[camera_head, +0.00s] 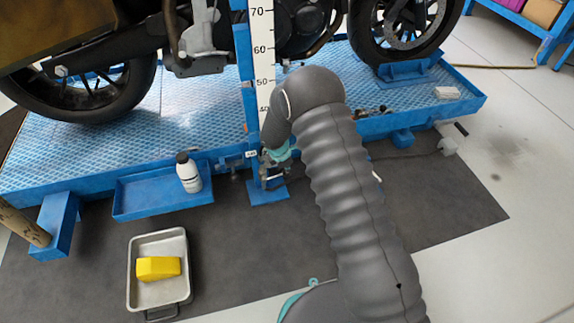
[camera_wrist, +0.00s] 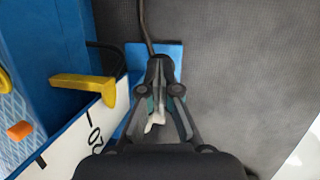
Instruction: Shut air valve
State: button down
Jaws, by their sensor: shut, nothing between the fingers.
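A yellow lever (camera_wrist: 82,86), likely the air valve's handle, juts out by the blue post and the white scale strip in the wrist view. My gripper (camera_wrist: 161,68) is shut and empty, pointing down to the right of the lever and apart from it. In the head view my gripper (camera_head: 272,172) is low beside the blue post, above its foot plate. The lever and the valve body cannot be made out there, behind my arm and the post. A small pale piece shows between the gripper's linkages in the wrist view; I cannot tell what it is.
The blue post's foot plate (camera_wrist: 137,58) and a dark hose (camera_wrist: 143,22) lie below my gripper. A blue shelf (camera_head: 140,199) holds a white bottle (camera_head: 188,175). A metal tray (camera_head: 159,236) with a yellow block (camera_head: 158,268) is on the dark mat (camera_head: 440,205), which is clear at right.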

jog(key=shift+w+d+f+b, duration=0.2)
jog(key=shift+d+f+b, duration=0.25)
jog(key=shift+f, duration=0.4)
jog(key=shift+d+f, duration=0.1)
jog(key=shift+f, duration=0.05)
jog(key=s+d+r+p, duration=0.1)
jog(key=d+r+p, duration=0.2)
jog(key=r, duration=1.1)
jog(key=shift+s+d+p, duration=0.2)
jog(key=shift+s+p, duration=0.05)
jog(key=shift+p, duration=0.3)
